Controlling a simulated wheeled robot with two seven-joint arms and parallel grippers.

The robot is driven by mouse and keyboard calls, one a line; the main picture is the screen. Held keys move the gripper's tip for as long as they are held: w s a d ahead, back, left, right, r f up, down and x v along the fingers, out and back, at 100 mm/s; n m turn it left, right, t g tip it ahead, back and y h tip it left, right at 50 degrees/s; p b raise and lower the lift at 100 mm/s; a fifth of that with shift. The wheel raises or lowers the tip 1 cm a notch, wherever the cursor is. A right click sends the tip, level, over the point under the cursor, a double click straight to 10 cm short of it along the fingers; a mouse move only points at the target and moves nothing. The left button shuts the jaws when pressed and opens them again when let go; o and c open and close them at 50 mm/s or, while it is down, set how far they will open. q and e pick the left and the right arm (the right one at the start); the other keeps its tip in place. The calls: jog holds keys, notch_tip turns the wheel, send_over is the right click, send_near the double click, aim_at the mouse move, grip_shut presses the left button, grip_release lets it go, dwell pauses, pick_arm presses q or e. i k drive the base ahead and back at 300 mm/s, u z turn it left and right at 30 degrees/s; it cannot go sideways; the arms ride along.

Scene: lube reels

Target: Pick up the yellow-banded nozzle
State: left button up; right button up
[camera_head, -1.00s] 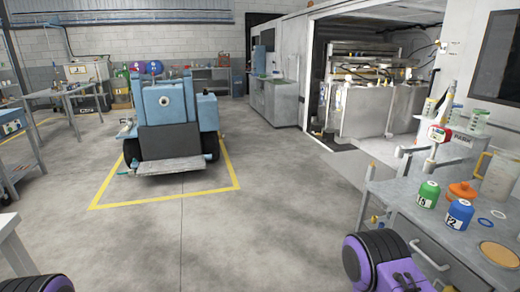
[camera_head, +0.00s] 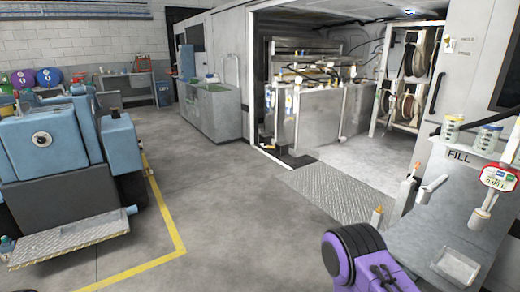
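I cannot pick out a yellow-banded nozzle for certain. Hose reels (camera_head: 421,52) stand one above another in a pale frame inside the open bay at the right, and no band colour can be read there. A pale handle-like fitting (camera_head: 433,188) shows at the grey bench's edge, close to a small upright piece with an orange tip (camera_head: 377,215). A dispenser with a red-rimmed digital meter (camera_head: 499,178) is at the right edge. Neither gripper shows. Only a purple and black part of my own arm is at the bottom.
A blue vehicle (camera_head: 40,140) with a front step stands at the left inside a yellow floor line (camera_head: 165,215). A ramp plate (camera_head: 335,192) lies at the bay opening. Grey tanks (camera_head: 320,115) stand inside. The concrete floor (camera_head: 240,225) in the middle is clear.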

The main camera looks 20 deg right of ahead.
aim_at(496, 181)
jog(key=z, duration=0.35)
jog(key=i, duration=1.3)
jog(key=z, duration=1.45)
jog(key=i, duration=1.05)
jog(key=z, duration=0.85)
